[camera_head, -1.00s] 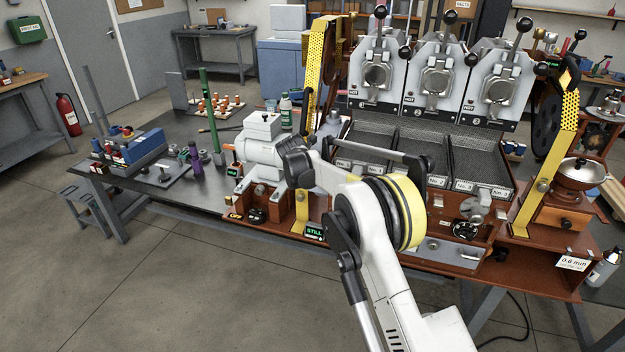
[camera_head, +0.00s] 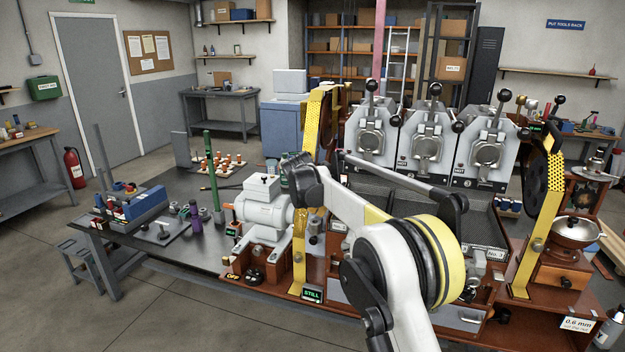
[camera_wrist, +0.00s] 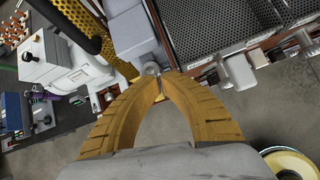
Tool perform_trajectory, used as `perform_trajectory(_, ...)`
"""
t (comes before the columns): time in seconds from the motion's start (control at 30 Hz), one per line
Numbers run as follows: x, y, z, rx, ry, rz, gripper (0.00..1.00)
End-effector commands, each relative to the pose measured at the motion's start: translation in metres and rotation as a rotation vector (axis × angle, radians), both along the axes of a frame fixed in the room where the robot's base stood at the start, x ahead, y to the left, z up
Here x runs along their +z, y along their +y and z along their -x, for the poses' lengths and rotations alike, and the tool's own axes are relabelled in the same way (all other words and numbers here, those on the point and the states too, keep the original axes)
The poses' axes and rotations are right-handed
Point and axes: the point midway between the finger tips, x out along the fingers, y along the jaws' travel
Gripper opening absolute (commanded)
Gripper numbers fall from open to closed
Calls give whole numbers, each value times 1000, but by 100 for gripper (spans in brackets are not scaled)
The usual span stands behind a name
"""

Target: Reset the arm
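My white arm (camera_head: 385,235), with its yellow and black joint, reaches over the front of the sample roaster (camera_head: 430,140). Its dark wrist end (camera_head: 306,180) is near the white motor housing (camera_head: 264,212) at the roaster's left. In the wrist view, my gripper (camera_wrist: 160,80) shows two yellow ribbed fingers whose tips come together. No held object is visible between them. In the head view I cannot clearly make out the fingers against the yellow guard.
Yellow perforated guards (camera_head: 546,195) flank the roaster. Levers stick up from its grey units. A green post (camera_head: 212,170) and blue-and-red blocks (camera_head: 146,204) stand on the left bench. A bowl-topped grinder (camera_head: 574,235) is at right. Open floor (camera_head: 60,300) lies front left.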

Motion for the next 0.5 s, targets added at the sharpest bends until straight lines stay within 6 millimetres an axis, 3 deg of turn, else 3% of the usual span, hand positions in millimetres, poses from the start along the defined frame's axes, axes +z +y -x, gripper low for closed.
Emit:
perform_trajectory(0.03,18,-15,15,-79,-13,-62,0)
perform_trajectory(0.2,68,-59,77,-389,-65,-313,0)
perform_trajectory(0.33,95,-90,134,-629,-103,-502,0)
perform_trajectory(0.5,111,-125,220,-947,-145,-746,0)
